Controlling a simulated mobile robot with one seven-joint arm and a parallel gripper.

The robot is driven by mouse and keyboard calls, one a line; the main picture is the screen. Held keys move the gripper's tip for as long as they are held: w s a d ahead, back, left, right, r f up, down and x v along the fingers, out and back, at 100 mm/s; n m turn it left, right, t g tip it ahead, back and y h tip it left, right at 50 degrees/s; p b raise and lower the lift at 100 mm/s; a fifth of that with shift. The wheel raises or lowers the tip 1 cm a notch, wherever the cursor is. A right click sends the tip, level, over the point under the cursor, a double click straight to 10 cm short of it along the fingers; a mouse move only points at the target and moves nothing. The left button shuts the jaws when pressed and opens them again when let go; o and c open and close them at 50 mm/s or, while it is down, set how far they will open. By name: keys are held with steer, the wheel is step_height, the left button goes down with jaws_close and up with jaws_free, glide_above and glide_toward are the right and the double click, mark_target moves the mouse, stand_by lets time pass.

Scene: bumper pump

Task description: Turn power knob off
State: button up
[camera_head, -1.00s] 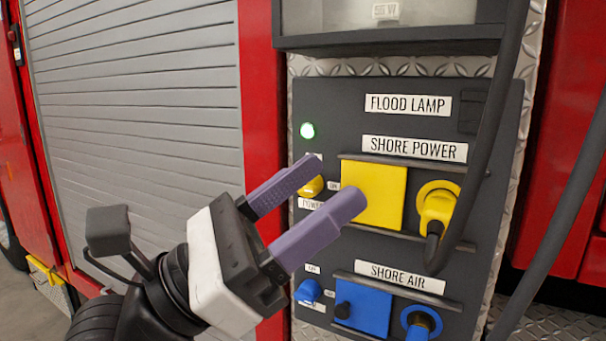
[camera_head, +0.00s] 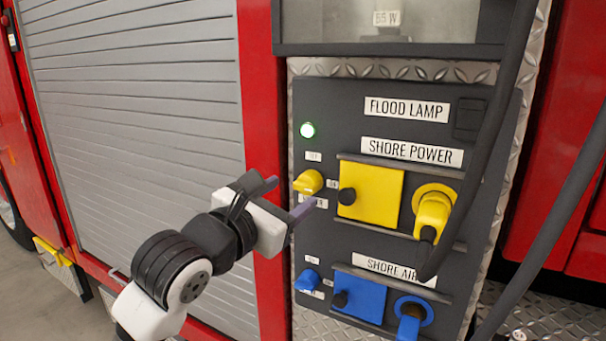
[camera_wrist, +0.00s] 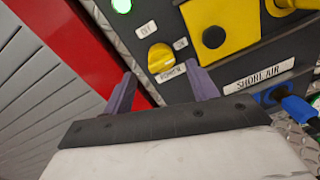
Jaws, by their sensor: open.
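The yellow power knob (camera_head: 308,182) sits on the dark panel, below the lit green lamp (camera_head: 307,130) and left of the yellow shore power plate (camera_head: 371,193). In the wrist view the power knob (camera_wrist: 161,57) shows beyond and between the two purple fingers, with a small label on each side and a "POWER" label below it. My gripper (camera_head: 290,195) is open and empty just left of the knob in the head view. In the wrist view my gripper (camera_wrist: 163,85) points at the knob, and the fingers look apart from it.
A blue knob (camera_head: 307,280) and blue shore air plate (camera_head: 359,297) are lower on the panel. A yellow plug (camera_head: 432,215) with a dark cable hangs at right. A grey roller shutter (camera_head: 140,110) and red frame stand left.

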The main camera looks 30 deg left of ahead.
mark_target(301, 186)
steer(key=shift+w+d+p, duration=0.2)
steer(key=shift+w+p, duration=0.6)
steer(key=shift+w, duration=1.95)
steer(key=c, duration=0.9)
